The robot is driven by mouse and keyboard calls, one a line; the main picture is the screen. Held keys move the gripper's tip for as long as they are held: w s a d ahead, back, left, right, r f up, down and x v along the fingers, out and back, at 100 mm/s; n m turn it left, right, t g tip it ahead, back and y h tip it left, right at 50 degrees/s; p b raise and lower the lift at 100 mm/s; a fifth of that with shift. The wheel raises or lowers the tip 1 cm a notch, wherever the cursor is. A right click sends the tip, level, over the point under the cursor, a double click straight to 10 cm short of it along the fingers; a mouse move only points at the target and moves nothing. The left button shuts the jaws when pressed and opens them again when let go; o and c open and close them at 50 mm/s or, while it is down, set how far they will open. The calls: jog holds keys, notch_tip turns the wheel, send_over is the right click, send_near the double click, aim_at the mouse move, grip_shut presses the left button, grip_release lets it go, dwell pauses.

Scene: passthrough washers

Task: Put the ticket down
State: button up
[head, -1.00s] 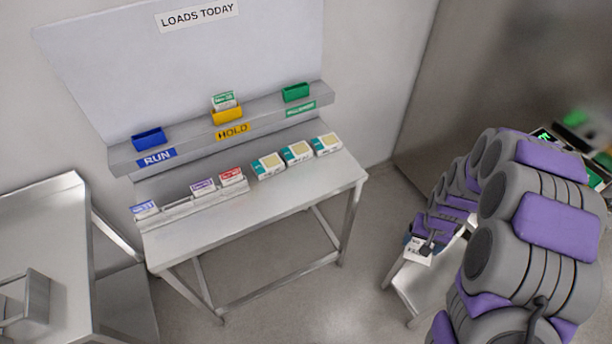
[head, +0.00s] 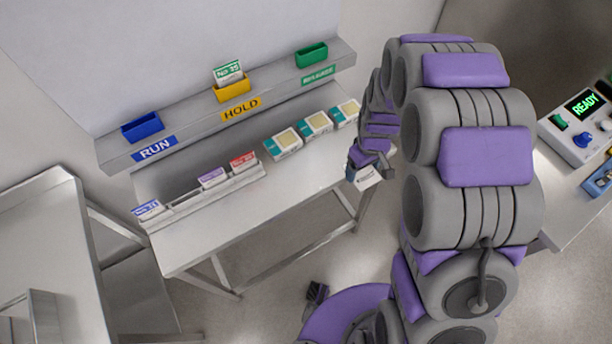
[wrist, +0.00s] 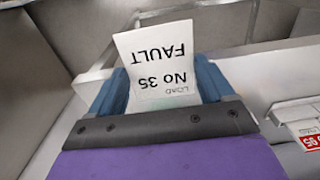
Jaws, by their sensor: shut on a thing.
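A white ticket (wrist: 160,65) fills the middle of the wrist view, printed "LOAD No 35 FAULT" and upside down there. My gripper (wrist: 165,85) is shut on it, with blue fingers on both sides. In the head view my gripper (head: 365,165) holds the ticket (head: 367,178) off the right end of the steel table (head: 235,225), apart from the shelf. A blue RUN holder (head: 142,126), a yellow HOLD holder (head: 233,90) and a green holder (head: 311,55) sit on the shelf. The yellow one bears a green-topped ticket (head: 228,72).
A rack (head: 190,200) on the table holds blue, purple and red tickets. Several teal-and-white boxes (head: 283,143) line the table's back. A READY device (head: 580,120) stands at right, another steel table (head: 40,235) at left. The table's front is clear.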

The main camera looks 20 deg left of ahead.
jog(key=b, duration=0.2)
send_over(309, 174)
jog(key=shift+w+d+f, duration=0.15)
jog(key=shift+d+f, duration=0.05)
jog(key=shift+f, duration=0.3)
jog(key=shift+w+d+f, duration=0.15)
jog(key=shift+f, duration=0.3)
jog(key=shift+r, duration=0.1)
jog(key=shift+s+d+r, duration=0.15)
jog(key=shift+d+r, duration=0.1)
jog(key=shift+d, duration=0.55)
jog(key=shift+a, duration=0.1)
jog(key=a+f, duration=0.1)
jog(key=f, duration=0.1)
jog(key=a+f+b, duration=0.1)
jog(key=a+f, duration=0.1)
jog(key=shift+s+a+f, duration=0.1)
jog(key=shift+a, duration=0.15)
jog(key=shift+d, duration=0.9)
jog(key=o, duration=0.7)
jog(key=shift+d, duration=0.1)
jog(key=shift+o, duration=1.3)
jog(key=shift+s+a, duration=0.1)
jog(key=shift+a, duration=0.2)
